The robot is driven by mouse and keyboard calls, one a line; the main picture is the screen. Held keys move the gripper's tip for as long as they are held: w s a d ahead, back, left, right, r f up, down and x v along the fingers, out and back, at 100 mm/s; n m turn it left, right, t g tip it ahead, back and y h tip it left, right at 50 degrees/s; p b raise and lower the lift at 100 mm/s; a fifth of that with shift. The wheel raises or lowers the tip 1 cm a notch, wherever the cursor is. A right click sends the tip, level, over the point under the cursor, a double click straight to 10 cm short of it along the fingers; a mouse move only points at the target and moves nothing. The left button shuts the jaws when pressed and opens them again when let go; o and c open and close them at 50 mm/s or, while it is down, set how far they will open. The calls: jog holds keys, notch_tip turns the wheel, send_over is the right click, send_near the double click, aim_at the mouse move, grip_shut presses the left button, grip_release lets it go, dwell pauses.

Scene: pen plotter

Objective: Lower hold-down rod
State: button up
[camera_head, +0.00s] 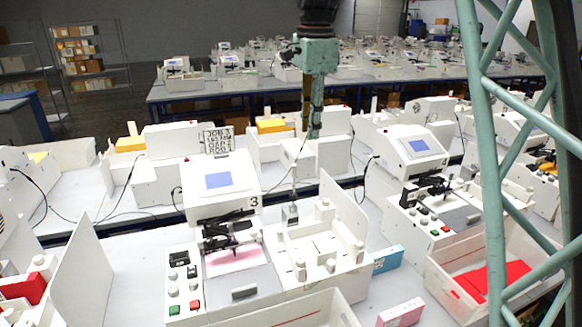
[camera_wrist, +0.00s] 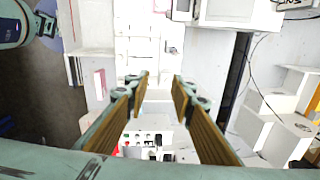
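Plotter 3 (camera_head: 224,187), a white machine with a blue screen, stands in the middle of the front table in the head view. A dark rod-like mechanism (camera_head: 228,240) lies across its front, over a pink sheet (camera_head: 233,260). I cannot tell clearly which dark part is the hold-down rod, or whether it is raised. My gripper (camera_head: 312,134) hangs pointing down, above and behind the white tray right of plotter 3, well away from the rod. In the wrist view my gripper (camera_wrist: 160,85) has its fingers apart with nothing between them.
A button panel (camera_head: 184,285) sits left of the sheet. A compartmented white tray (camera_head: 318,250) with an upright side panel stands to the right. A green lattice column (camera_head: 492,165) crosses the right side.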

jog(key=m, duration=0.1)
send_over(294, 176)
notch_tip(294, 176, down, 2)
jog(key=shift+s+d+f+p, duration=0.1)
jog(key=shift+s+p, duration=0.05)
jog(key=shift+p, duration=0.2)
jog(key=shift+f, duration=0.2)
jog(key=shift+w+f, duration=0.15)
jog(key=shift+f, duration=2.1)
jog(key=shift+w+f, duration=0.15)
jog(key=shift+f, duration=2.1)
jog(key=shift+w+f, duration=0.15)
jog(key=shift+f, duration=2.1)
grip_shut()
